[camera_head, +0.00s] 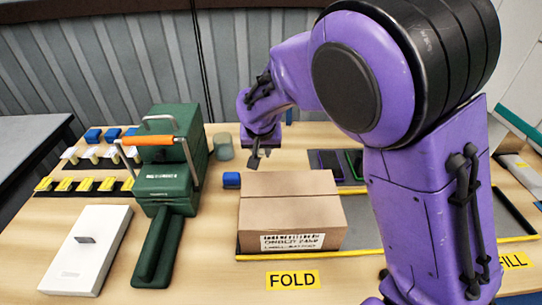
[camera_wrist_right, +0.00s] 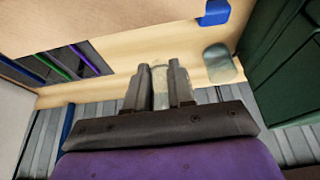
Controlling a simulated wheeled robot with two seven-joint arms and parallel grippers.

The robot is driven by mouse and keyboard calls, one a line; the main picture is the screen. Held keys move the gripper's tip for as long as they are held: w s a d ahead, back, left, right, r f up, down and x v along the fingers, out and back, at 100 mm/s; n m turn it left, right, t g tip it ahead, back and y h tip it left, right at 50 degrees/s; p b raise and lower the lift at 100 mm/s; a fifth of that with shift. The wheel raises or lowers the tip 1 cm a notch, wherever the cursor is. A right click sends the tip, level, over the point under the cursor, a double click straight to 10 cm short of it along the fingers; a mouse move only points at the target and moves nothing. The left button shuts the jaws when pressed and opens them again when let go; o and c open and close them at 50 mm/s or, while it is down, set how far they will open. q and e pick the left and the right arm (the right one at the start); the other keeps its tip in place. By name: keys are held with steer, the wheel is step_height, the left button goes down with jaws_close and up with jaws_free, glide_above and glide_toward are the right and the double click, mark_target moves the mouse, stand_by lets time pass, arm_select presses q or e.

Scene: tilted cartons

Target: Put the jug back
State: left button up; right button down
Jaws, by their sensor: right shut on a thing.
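My right gripper (camera_head: 258,157) points down above the back of the table, behind the cardboard carton. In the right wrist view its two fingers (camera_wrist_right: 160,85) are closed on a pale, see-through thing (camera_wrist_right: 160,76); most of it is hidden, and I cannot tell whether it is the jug. A greenish see-through vessel (camera_head: 223,146) stands left of the gripper, next to the green machine. It also shows in the right wrist view (camera_wrist_right: 222,66), apart from the fingers. I cannot make out a handle on it. My left gripper is out of view.
The green machine (camera_head: 168,185) with an orange-handled lever stands at the left. A blue block (camera_head: 231,180) lies by the closed carton (camera_head: 290,212). A white box (camera_head: 85,250) lies front left. Dark trays (camera_head: 340,165) lie behind the carton. Bare table shows around the vessel.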

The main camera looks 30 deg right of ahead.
steer(key=w+d+f, duration=0.1)
steer(key=w+d, duration=0.1)
steer(key=w+d+f+p, duration=0.1)
steer(key=w+d+f, duration=0.2)
steer(key=w+d, duration=0.1)
steer(key=shift+f, duration=0.2)
steer(key=d+f, duration=0.1)
steer(key=w+f, duration=0.1)
steer(key=f, duration=0.1)
steer(key=w+d+f+p, duration=0.1)
steer(key=shift+w+d+f, duration=0.25)
steer(key=shift+d+f, duration=0.1)
step_height(320, 180, down, 2)
steer(key=shift+f+p, duration=0.2)
steer(key=shift+p, duration=0.55)
steer(key=shift+w+f, duration=0.1)
steer(key=shift+f, duration=0.3)
steer(key=c, duration=1)
jaws_free()
steer(key=shift+f, duration=0.15)
